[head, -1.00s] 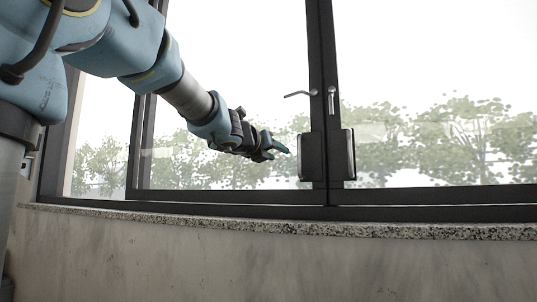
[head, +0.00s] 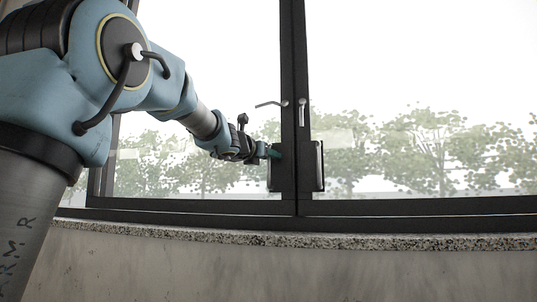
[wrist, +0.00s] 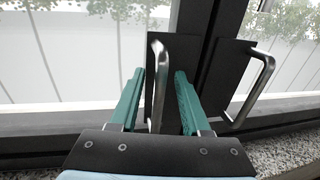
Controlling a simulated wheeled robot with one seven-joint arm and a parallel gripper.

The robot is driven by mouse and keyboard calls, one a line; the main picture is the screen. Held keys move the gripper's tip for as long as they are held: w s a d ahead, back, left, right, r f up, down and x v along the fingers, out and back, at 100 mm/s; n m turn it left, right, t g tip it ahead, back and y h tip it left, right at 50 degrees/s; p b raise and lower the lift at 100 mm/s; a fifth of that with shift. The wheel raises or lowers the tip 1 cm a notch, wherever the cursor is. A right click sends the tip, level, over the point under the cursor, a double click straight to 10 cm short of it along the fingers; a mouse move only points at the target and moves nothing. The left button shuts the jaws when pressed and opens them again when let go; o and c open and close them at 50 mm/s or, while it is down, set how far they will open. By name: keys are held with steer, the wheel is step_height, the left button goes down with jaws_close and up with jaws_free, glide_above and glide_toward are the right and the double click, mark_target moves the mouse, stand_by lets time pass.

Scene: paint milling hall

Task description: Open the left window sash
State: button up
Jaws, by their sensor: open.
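The left window sash (head: 287,60) has a dark frame and a large clear pane. It appears flush with the right sash. Its lever handle (head: 268,103) lies about level, pointing left. Low on its stile is a dark plate with a metal pull bar; this pull bar (wrist: 156,85) stands upright in the wrist view. My gripper (head: 271,153) is at this plate in the head view. In the wrist view my gripper (wrist: 160,74) is open, its green fingers on either side of the bar, with gaps visible at both sides. In the head view the fingers partly hide the bar.
The right sash (head: 303,60) has its lever (head: 302,113) hanging down and its own pull bar (wrist: 255,90), close to the right of my gripper. A speckled stone sill (head: 400,241) runs below the frame, above a grey wall (head: 300,272).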

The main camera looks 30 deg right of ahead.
steer(key=shift+d, duration=0.1)
jaws_close()
stand_by(0.3)
stand_by(1.1)
